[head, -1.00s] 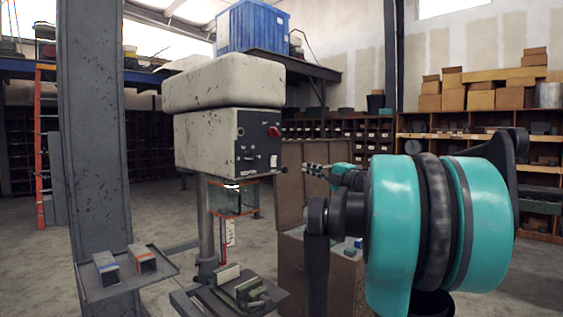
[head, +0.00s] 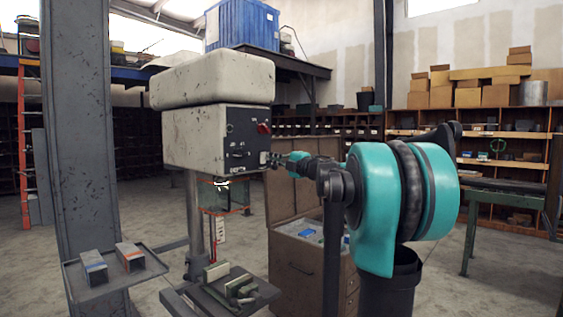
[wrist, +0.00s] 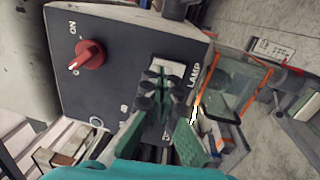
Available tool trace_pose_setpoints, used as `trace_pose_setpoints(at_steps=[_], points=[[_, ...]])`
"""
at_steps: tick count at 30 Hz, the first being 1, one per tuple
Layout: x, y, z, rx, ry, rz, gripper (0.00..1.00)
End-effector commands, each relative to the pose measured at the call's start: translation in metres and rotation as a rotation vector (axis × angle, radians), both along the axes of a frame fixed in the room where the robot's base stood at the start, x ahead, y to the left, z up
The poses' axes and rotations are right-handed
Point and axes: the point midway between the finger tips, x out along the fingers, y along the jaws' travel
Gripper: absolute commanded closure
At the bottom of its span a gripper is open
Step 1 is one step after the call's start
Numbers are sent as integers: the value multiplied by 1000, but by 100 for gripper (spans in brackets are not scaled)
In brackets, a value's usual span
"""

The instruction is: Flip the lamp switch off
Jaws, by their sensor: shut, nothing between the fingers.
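The grey machine head (head: 205,140) carries a dark control panel on its front; the panel (wrist: 120,95) fills much of the wrist view. The lamp switch (wrist: 168,68), a pale rocker, sits on the panel beside the "LAMP" lettering. My gripper (wrist: 158,92) is shut and empty, its dark fingertips over the lower part of the switch and hiding some of it. I cannot tell whether they touch it. In the head view my gripper (head: 270,160) is at the panel's right edge and hides the switch there.
A red rotary knob (wrist: 90,54) marked "ON" is left of the switch on the same panel. A clear guard with orange edges (wrist: 225,85) is beside the panel. A brown cabinet (head: 300,255) stands below my arm. A grey post (head: 85,150) rises at left.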

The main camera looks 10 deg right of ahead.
Motion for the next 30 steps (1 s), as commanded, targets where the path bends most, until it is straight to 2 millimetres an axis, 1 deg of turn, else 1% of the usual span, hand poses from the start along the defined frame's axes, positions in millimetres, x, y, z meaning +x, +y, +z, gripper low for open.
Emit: trace_pose_setpoints(at_steps=[4, 16, 19, 30], points=[[8, 6, 1, 1, 1, 1, 100], [10, 8, 2, 0, 0, 0, 100], [17, 12, 5, 1, 1, 1, 100], [15, 13, 5, 1, 1, 1, 100]])
